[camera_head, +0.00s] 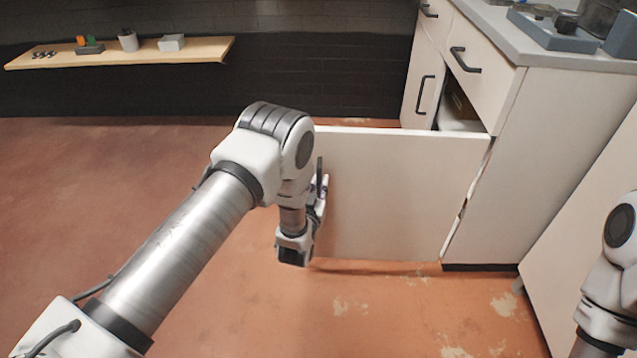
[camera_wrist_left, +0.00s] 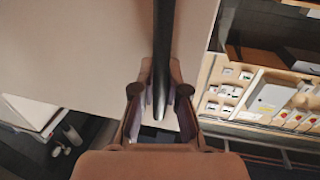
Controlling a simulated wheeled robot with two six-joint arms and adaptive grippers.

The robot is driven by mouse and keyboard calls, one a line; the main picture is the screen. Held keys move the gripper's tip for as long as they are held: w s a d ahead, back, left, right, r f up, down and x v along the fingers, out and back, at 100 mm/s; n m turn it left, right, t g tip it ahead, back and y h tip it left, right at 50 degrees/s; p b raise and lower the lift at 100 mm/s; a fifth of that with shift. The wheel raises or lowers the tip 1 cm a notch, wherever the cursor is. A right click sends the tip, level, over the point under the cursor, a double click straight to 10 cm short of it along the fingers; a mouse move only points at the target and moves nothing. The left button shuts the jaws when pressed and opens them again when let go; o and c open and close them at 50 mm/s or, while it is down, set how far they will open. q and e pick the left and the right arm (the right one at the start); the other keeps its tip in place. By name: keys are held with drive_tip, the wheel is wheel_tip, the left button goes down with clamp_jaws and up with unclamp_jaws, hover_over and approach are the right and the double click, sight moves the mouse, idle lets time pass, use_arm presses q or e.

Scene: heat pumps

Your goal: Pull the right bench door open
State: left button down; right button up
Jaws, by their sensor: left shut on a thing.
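The right bench door (camera_head: 400,195) is a flat pale panel. It stands swung far out from the bench (camera_head: 545,150), with its hinge side at the bench's front corner. Its dark bar handle (camera_head: 319,172) is near the free edge. My left gripper (camera_head: 318,200) is at this handle, partly hidden by its own wrist. In the left wrist view the dark handle (camera_wrist_left: 163,55) runs between the two fingers of my left gripper (camera_wrist_left: 160,100), which are shut on it. My right arm shows at the right edge of the head view, but its gripper is out of view.
The cabinet opening (camera_head: 460,110) shows behind the door's top edge. A closed drawer (camera_head: 480,75) is above it, and another closed door (camera_head: 425,85) is to its left. A wooden wall shelf (camera_head: 120,52) holds small items. The reddish floor (camera_head: 390,310) in front is clear.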

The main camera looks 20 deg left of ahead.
use_arm(q)
drive_tip(key=c, duration=1.2)
unclamp_jaws()
drive_tip(key=shift+a, duration=0.1)
drive_tip(key=s, duration=0.4)
drive_tip(key=s+d, duration=0.1)
drive_tip(key=s, duration=0.7)
drive_tip(key=shift+d, duration=0.3)
